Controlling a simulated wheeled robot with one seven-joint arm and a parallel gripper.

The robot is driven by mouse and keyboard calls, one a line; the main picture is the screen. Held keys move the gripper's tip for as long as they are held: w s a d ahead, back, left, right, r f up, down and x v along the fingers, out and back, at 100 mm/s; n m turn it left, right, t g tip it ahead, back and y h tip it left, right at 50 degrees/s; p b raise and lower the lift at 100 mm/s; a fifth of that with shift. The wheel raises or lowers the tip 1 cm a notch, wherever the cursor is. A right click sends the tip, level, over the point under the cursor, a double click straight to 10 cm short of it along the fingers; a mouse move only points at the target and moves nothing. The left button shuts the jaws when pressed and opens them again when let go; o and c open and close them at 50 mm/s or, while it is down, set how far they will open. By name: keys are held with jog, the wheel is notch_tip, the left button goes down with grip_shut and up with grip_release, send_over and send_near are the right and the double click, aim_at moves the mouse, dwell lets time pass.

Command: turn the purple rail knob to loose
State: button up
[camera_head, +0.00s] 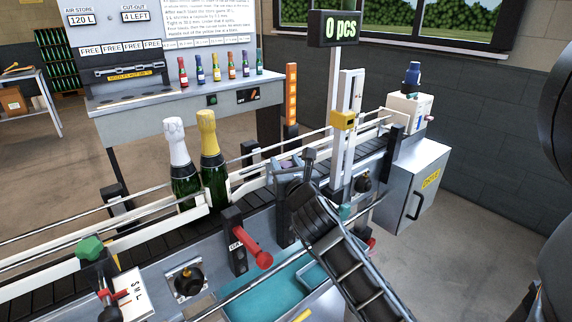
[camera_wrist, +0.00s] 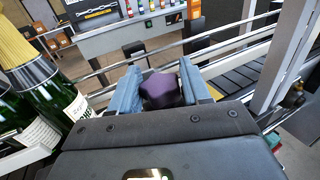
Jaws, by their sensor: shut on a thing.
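The purple rail knob (camera_wrist: 160,91) sits between the two blue-grey fingers of my gripper (camera_wrist: 158,88) in the wrist view, and the fingers are shut on it. In the head view my gripper (camera_head: 298,168) is at the conveyor's rail, right of the bottles, and only a small bit of purple (camera_head: 286,164) shows there. The near side of the knob is partly hidden by the gripper body. I cannot tell which way the knob is turned.
A white-foiled bottle (camera_head: 184,170) and a gold-foiled bottle (camera_head: 212,165) stand on the conveyor close left of my gripper. A red lever (camera_head: 258,254) and a green knob (camera_head: 90,249) are on the near side. A white post (camera_head: 345,130) rises just to the right.

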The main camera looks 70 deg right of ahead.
dwell(0.4)
jog(key=o, duration=1)
jog(key=shift+c, duration=0.2)
jog(key=shift+s+a+f, duration=0.1)
jog(key=shift+s+a, duration=0.2)
jog(key=shift+a, duration=0.05)
jog(key=b+v, duration=0.2)
jog(key=v, duration=0.4)
jog(key=shift+s+a, duration=0.25)
jog(key=shift+a, duration=0.1)
